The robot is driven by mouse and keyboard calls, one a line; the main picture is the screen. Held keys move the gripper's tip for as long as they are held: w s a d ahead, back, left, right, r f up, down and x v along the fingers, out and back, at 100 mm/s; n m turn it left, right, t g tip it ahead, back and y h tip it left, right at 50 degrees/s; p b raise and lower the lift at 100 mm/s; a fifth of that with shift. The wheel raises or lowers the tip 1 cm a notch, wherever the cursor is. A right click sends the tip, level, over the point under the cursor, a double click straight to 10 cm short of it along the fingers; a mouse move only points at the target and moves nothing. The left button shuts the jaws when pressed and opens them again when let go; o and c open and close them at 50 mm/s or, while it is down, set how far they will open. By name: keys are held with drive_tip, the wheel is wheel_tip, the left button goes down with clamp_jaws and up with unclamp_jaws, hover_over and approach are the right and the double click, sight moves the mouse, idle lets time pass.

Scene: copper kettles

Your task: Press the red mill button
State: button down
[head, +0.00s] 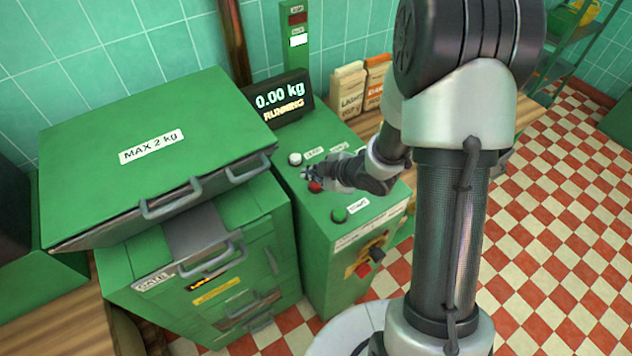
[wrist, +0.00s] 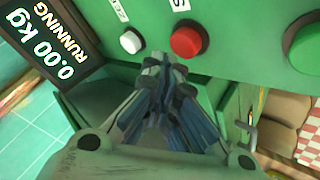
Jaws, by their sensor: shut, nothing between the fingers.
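The red mill button (head: 316,187) is on the green top of the control cabinet, partly covered by my gripper in the head view. I see no contact there, but I cannot tell the height gap.
A white button (head: 295,158) and a green button (head: 339,215) flank the red one. A display (head: 279,98) reads 0.00 kg RUNNING. The green mill (head: 150,160) with handles stands left. Paper bags (head: 348,87) stand behind.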

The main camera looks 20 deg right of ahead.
sight(314, 185)
idle(0.4)
drive_tip(key=shift+f+b, duration=0.45)
drive_tip(key=shift+f+b, duration=0.5)
drive_tip(key=shift+f, duration=0.05)
idle(0.5)
drive_tip(key=shift+r, duration=0.15)
drive_tip(key=shift+r+p, duration=0.85)
wheel_tip(314, 185, up, 5)
drive_tip(key=p, duration=0.4)
drive_tip(key=shift+r, duration=0.1)
